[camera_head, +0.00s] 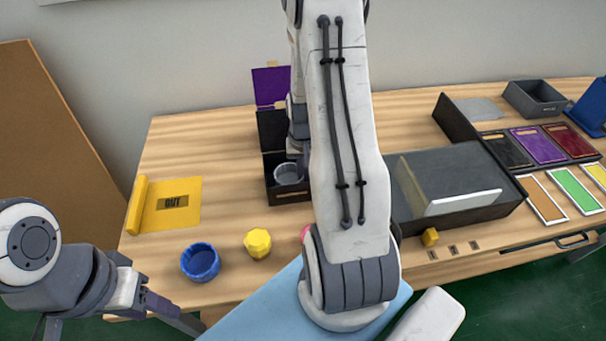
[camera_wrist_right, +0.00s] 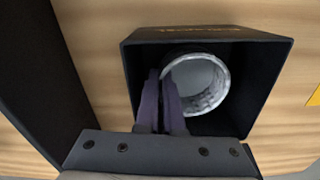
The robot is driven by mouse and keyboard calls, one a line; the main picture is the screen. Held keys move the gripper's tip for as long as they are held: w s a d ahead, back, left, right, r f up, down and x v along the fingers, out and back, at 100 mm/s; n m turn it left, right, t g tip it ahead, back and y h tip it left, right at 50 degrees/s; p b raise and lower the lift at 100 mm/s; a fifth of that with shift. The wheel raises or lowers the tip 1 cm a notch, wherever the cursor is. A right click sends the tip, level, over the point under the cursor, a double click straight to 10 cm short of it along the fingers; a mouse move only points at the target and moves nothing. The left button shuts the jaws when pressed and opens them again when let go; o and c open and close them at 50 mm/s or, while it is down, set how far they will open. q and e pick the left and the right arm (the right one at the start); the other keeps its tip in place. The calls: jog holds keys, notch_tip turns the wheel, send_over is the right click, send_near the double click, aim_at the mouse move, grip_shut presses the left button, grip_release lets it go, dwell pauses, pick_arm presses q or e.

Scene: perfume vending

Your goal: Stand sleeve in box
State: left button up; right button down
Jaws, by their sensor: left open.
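A silver, round, hollow sleeve (camera_wrist_right: 203,82) stands open end up inside the dark box (camera_wrist_right: 262,60), its mouth facing the right wrist camera. In the head view the sleeve (camera_head: 288,174) shows inside the box (camera_head: 270,192), partly behind my right arm. My right gripper (camera_wrist_right: 161,100) reaches into the box, its two dark purple fingers close together across the sleeve's left wall. My left gripper (camera_head: 168,308) is open and empty at the lower left, off the table's front edge.
A blue cup (camera_head: 200,262) and a yellow faceted piece (camera_head: 257,243) stand near the table's front edge. A yellow mat (camera_head: 172,205) lies left. A dark glass-covered case (camera_head: 455,185) and colour panels (camera_head: 537,147) are right. The table between mat and box is clear.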

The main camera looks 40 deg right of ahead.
jog(key=shift+f, duration=0.25)
jog(key=shift+f, duration=0.2)
jog(key=c, duration=1.3)
grip_release()
notch_tip(320, 180, up, 12)
jog(key=shift+r, duration=0.2)
